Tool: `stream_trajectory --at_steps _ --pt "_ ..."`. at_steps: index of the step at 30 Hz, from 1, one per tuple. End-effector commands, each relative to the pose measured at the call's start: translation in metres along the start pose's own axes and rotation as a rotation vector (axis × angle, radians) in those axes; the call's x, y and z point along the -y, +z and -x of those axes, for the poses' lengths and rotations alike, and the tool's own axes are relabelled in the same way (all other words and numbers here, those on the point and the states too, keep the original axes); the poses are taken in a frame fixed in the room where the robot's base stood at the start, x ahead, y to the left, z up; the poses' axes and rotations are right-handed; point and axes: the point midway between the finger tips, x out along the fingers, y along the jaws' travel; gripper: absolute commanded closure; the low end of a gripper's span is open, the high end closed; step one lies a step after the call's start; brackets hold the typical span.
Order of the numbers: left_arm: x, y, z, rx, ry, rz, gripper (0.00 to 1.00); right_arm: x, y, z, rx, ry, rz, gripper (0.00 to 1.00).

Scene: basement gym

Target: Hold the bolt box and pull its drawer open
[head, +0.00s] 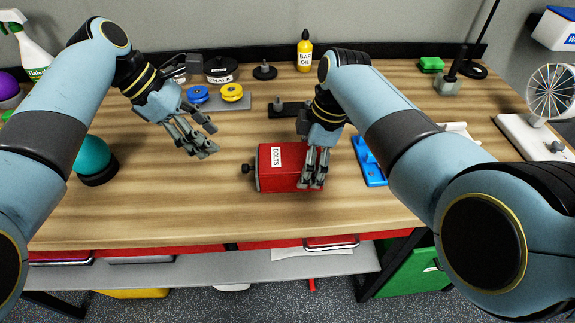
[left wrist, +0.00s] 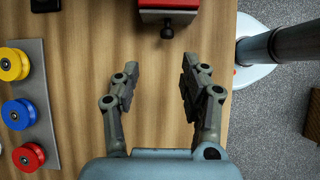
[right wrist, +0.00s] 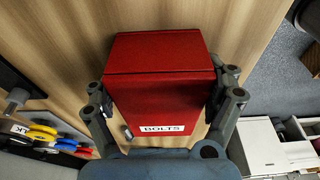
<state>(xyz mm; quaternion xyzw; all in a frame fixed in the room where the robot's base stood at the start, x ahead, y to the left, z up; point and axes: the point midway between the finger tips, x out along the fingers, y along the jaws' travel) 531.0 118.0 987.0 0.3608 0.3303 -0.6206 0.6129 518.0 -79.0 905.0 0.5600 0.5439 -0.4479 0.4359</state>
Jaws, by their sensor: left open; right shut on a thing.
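The red bolt box (head: 270,178) lies on the wooden workbench, with a white BOLTS label on top. Its dark round drawer knob (head: 246,169) sticks out from the left end; the knob also shows in the left wrist view (left wrist: 167,31). My right gripper (head: 313,181) is shut on the right part of the box, with a finger on each side, as the right wrist view of the box (right wrist: 160,80) shows. My left gripper (head: 207,142) is open and empty above the bench, left of and apart from the knob. The drawer looks closed.
A rack with blue and yellow discs (head: 232,92) stands behind my left gripper. A teal ball on a dark base (head: 93,158) is at the left. A blue tool (head: 371,165) lies right of the box. Bare bench lies left of the knob.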

Motion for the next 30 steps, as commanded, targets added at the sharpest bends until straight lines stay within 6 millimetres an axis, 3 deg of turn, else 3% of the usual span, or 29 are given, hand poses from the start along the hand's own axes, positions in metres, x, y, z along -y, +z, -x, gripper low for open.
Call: stream_trajectory --at_steps 8,21,30 --pt "0.009 0.007 -0.022 0.025 -0.029 0.024 0.56 0.002 0.001 -0.002 0.001 -0.004 0.0 0.47" --pt "0.011 0.009 -0.088 0.023 -0.029 0.023 0.56 0.002 0.0 -0.002 0.0 -0.005 0.0 0.47" --pt "0.011 0.008 -0.106 0.022 -0.025 0.021 0.56 0.002 0.0 -0.002 0.0 -0.006 0.0 0.47"
